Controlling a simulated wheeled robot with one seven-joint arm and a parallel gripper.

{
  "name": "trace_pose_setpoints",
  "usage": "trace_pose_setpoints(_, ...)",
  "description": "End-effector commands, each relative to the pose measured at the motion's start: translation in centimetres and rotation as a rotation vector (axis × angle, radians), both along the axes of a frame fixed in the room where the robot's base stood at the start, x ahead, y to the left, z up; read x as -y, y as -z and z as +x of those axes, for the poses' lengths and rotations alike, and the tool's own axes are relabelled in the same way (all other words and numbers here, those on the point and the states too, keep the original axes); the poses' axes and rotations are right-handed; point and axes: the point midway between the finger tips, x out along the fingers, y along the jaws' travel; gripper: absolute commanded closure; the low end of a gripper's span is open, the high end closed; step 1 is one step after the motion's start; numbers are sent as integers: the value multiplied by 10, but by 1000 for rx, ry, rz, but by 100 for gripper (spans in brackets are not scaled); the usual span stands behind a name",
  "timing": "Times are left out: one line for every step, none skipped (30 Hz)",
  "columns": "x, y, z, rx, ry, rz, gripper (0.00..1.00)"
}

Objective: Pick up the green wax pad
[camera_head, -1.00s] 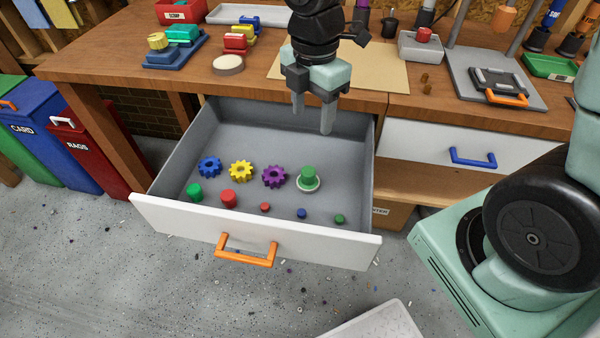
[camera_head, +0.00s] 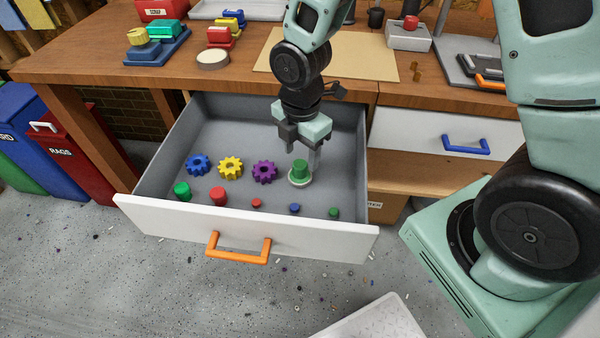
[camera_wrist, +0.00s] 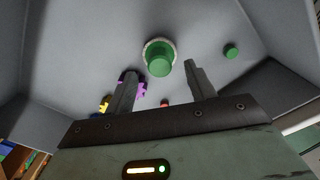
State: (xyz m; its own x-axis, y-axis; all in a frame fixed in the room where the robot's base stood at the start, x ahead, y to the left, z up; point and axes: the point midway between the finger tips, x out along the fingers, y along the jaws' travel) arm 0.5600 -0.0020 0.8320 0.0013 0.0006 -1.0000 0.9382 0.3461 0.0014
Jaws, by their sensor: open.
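The likely green wax pad is a green cylinder on a pale round base (camera_head: 300,173), upright on the drawer floor right of the gears. It also shows in the wrist view (camera_wrist: 160,58), beyond and centred between the fingertips. My gripper (camera_head: 303,156) is open and empty, pointing down inside the drawer at the pad. Its fingers do not visibly touch the pad; the exact gap is hard to tell. Two other green cylinders lie in the drawer: a larger one at front left (camera_head: 182,191) and a small one at front right (camera_head: 333,212).
The open drawer (camera_head: 150,212) also holds a blue gear (camera_head: 197,165), a yellow gear (camera_head: 231,167), a purple gear (camera_head: 264,171), a red cylinder (camera_head: 218,196) and small red and blue ones. Its walls surround my gripper. The wooden bench top (camera_head: 100,68) is behind.

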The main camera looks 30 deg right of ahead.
Motion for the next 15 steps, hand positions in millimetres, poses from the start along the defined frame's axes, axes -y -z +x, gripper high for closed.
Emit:
trace_pose_setpoints(0,10,-1,-5,-1,-3,45)
trace_pose_setpoints(-1,15,-1,-5,-1,-2,45)
trace_pose_setpoints(-1,21,-1,-6,-2,-2,45)
trace_pose_setpoints(-1,25,-1,-4,-2,-3,45)
trace_pose_setpoints(-1,30,-1,-6,0,-2,45)
trace_pose_setpoints(-1,34,0,-5,-1,-2,45)
trace_pose_setpoints(-1,37,0,-4,-1,-1,45)
trace_pose_setpoints(-1,39,0,-3,-1,-1,45)
trace_pose_setpoints(-1,42,0,-3,-1,-1,45)
trace_pose_setpoints(-1,43,0,-2,0,-2,45)
trace_pose_setpoints(-1,43,0,-2,0,-2,45)
trace_pose_setpoints(-1,43,0,-1,0,-1,45)
trace_pose_setpoints(-1,43,0,-1,0,-1,45)
trace_pose_setpoints(-1,43,1,-1,0,-1,45)
trace_pose_setpoints(-1,43,0,-1,0,-1,45)
